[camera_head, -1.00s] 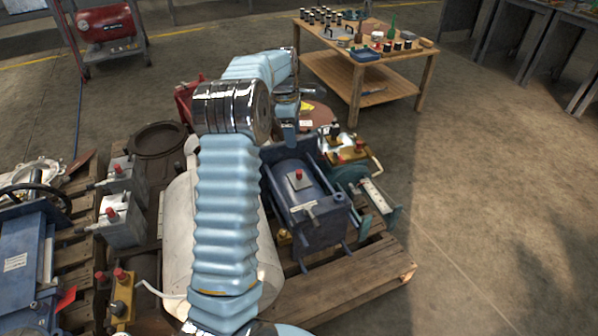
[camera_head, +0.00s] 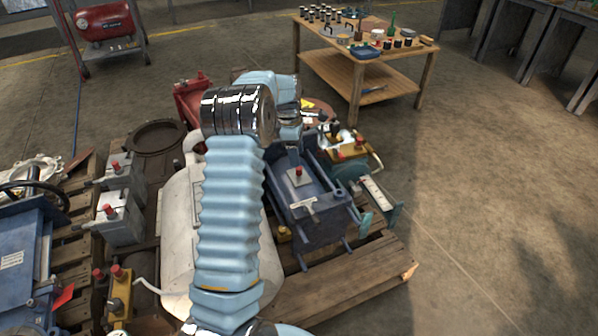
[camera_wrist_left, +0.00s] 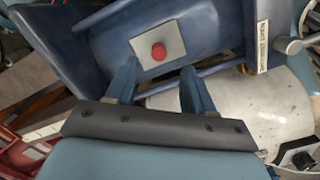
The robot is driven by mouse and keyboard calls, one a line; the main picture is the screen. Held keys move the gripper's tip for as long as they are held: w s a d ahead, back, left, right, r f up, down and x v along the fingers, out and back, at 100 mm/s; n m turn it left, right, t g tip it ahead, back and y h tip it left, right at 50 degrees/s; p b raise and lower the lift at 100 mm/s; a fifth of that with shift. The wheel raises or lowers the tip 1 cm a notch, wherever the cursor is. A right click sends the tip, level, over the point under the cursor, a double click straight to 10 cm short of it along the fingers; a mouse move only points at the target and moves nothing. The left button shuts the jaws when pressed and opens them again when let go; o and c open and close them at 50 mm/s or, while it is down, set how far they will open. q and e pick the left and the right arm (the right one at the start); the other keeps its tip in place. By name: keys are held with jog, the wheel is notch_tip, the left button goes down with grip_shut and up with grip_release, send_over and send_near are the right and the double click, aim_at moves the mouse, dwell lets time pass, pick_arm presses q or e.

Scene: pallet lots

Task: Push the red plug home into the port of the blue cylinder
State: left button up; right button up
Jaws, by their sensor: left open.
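The blue cylinder (camera_head: 322,222) lies on the pallet in the middle of the head view. The red plug (camera_head: 298,171) stands up from a pale square plate (camera_head: 298,180) on its top. In the left wrist view the red plug (camera_wrist_left: 158,51) sits on the plate, just beyond the fingertips; how deep it sits in the port cannot be told. My left gripper (camera_head: 293,156) points down close behind the plug in the head view. In the left wrist view the gripper (camera_wrist_left: 159,68) is open and empty, its two blue fingers apart. My right gripper is not in view.
A white tank (camera_head: 180,225) lies left of the blue cylinder, partly behind my left arm. Grey boxes with red plugs (camera_head: 118,220) and a brass block (camera_head: 121,300) stand farther left. A wooden table (camera_head: 400,62) stands behind. Floor at right is clear.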

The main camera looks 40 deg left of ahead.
aim_at(299, 172)
pick_arm(q)
jog(key=f, duration=0.3)
jog(key=f+b, duration=0.1)
jog(key=f, duration=0.1)
jog(key=shift+w+d+f, duration=0.1)
jog(key=shift+w+d, duration=0.15)
grip_shut()
